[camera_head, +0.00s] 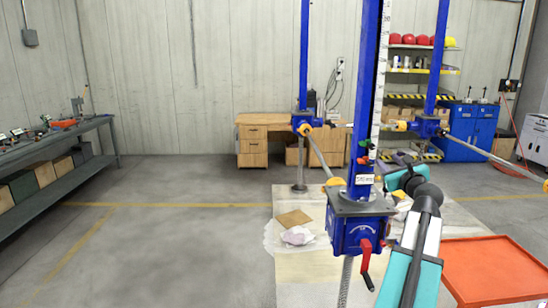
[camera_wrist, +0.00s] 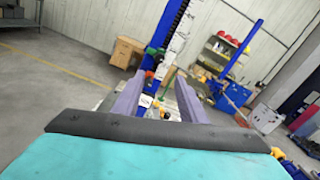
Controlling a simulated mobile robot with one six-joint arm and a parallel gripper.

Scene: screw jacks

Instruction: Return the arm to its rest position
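My arm (camera_head: 414,258), teal and white with dark joints, reaches up from the lower right in the head view. It is bent beside the near blue screw jack (camera_head: 356,232), which has a red crank handle (camera_head: 367,254). In the wrist view my gripper (camera_wrist: 158,80) shows two grey-purple fingers standing apart, with nothing held between them. The jack's blue column (camera_wrist: 174,38) and a white label show beyond the fingers. In the head view the fingertips are small and partly hidden near the jack column, so their distance from it is unclear.
An orange-red tray (camera_head: 492,268) lies right of my arm. More blue jacks stand behind, linked by grey shafts (camera_head: 500,162). A workbench (camera_head: 60,160) runs along the left, and a wooden desk (camera_head: 253,142) stands at the back. The left floor is open.

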